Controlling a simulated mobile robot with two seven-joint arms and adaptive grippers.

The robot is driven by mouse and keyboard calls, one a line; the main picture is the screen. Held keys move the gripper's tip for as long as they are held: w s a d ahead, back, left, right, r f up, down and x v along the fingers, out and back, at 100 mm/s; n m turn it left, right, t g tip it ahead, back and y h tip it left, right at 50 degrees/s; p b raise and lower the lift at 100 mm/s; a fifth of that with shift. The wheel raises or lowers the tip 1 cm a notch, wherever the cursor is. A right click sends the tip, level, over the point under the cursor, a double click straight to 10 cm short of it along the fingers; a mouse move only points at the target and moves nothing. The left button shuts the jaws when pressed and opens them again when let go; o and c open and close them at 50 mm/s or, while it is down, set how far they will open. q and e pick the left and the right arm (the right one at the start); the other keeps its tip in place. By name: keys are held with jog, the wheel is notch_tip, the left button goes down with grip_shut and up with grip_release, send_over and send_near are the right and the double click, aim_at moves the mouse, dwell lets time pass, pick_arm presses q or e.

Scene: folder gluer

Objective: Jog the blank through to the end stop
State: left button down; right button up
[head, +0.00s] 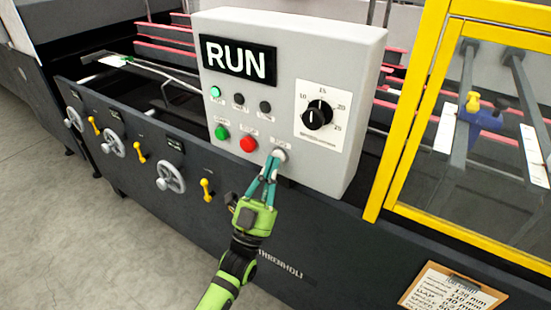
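The grey control box (290,60) shows RUN on its black display (238,60). Below are a green button (222,132), a red button (248,143) and a pale button (281,154) at the right, its small label hard to read. My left gripper (277,157) has its teal fingertips together at the pale button, partly covering it; I cannot tell whether the button is pressed in. Nothing shows between the fingers. My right gripper is not in view. I cannot clearly identify the blank; a pale flat piece (115,61) lies on the machine at left. The end stop is not clearly identifiable.
The left lamp (215,92) glows green; two others are dark. A dial (317,115) sits at the box's right. A yellow-framed guard (405,110) stands at right, with a blue block (482,122) behind it. Handwheels (171,177) and a clipboard (453,289) are on the front.

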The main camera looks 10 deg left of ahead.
pick_arm(q)
jog(key=shift+s, duration=0.1)
jog(key=shift+s+a+p, duration=0.3)
jog(key=shift+s+p, duration=0.15)
jog(key=shift+s, duration=0.3)
jog(key=s, duration=0.1)
jog(key=s+a+p, duration=0.1)
jog(key=s, duration=0.1)
jog(key=s+p, duration=0.1)
jog(key=shift+s+a, duration=0.35)
